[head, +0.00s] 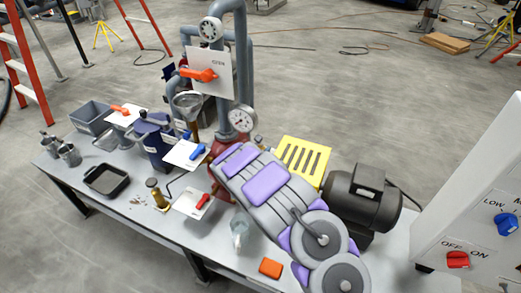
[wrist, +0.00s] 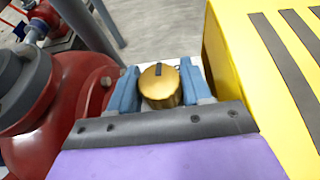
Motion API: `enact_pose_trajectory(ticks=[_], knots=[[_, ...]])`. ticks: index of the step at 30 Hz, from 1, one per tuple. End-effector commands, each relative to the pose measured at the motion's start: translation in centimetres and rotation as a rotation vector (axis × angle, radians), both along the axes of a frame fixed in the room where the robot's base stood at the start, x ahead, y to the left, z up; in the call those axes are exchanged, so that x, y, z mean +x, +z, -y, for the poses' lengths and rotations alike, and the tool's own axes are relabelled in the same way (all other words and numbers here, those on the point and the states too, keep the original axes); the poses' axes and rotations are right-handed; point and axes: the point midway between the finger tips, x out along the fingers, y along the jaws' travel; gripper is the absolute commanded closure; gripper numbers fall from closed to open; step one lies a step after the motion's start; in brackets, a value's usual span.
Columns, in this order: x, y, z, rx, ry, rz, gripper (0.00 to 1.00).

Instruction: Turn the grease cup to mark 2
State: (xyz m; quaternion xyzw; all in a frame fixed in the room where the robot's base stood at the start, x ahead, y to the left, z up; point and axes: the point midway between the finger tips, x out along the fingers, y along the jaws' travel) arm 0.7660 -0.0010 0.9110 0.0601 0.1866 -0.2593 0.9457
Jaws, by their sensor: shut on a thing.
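The grease cup (wrist: 158,86) is a round brass-coloured cap in the middle of the wrist view. A dark pointer mark on its top lies toward the far edge. My gripper (wrist: 160,78) has its blue fingers on both sides of the cap and is shut on it. A pale plate shows beside and behind the cap, mostly covered by the fingers and cap. No mark numbers can be read. In the head view my arm covers most of the place where the gripper works, between the red pump housing and the yellow guard.
The red pump housing (wrist: 95,85) stands close on the left in the wrist view. The yellow slotted guard (head: 302,158) stands close on the right. A pressure gauge (head: 242,119), a dark motor (head: 362,198) and an orange block (head: 270,268) are also on the bench.

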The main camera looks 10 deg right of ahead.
Motion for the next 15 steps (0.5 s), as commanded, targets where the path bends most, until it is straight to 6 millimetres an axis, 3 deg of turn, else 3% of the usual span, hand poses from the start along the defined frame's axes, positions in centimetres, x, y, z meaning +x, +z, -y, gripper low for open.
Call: enact_pose_trajectory(ticks=[5, 15], knots=[[0.09, 0.09, -0.10, -0.002, 0.000, 0.003, 0.82], [0.43, 0.67, -0.51, 0.004, -0.081, 0.011, 0.82]])
